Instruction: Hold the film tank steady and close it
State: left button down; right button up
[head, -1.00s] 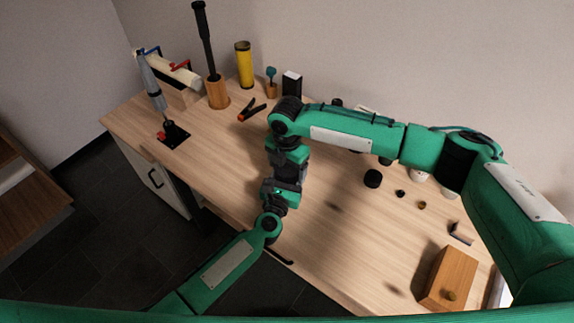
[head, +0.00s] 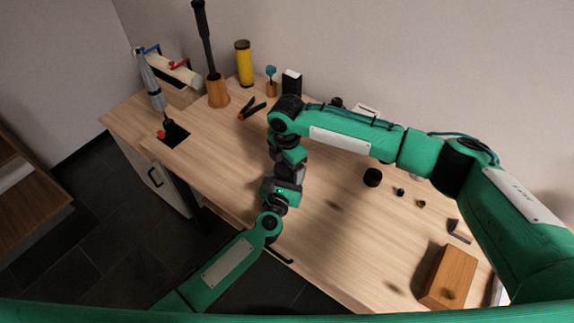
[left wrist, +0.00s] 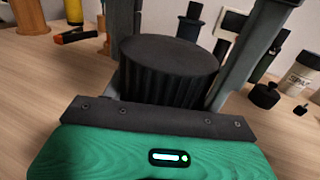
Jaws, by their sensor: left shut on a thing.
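A black ribbed cylinder with a flat round top, which looks like the film tank (left wrist: 168,75), stands upright between the fingers of my left gripper (left wrist: 185,50) in the left wrist view. The left gripper is shut on it. In the head view the tank is hidden behind my arms. My right gripper (head: 290,172) hangs at the end of the right arm, close to the left wrist; its fingers are hidden, so its opening cannot be told. No right finger shows over the tank's top. A small black round piece (head: 372,177) lies on the table to the right; I cannot tell whether it is a lid.
A wooden box (head: 448,277), a black knob (head: 400,192) and a small brass piece (head: 421,203) lie on the right. The wooden tabletop (head: 335,240) is clear in front.

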pick_arm(q)
jog(key=shift+w+a, duration=0.1)
jog(key=shift+a, duration=0.05)
pick_arm(e)
jog(key=shift+o, duration=0.5)
jog(key=shift+r, duration=2.25)
jog(key=shift+o, duration=0.2)
jog(key=shift+o, duration=1.1)
notch_tip(320, 180, up, 12)
pick_arm(q)
jog(key=shift+c, duration=1.8)
grip_release()
pick_arm(e)
jog(key=shift+f, duration=0.1)
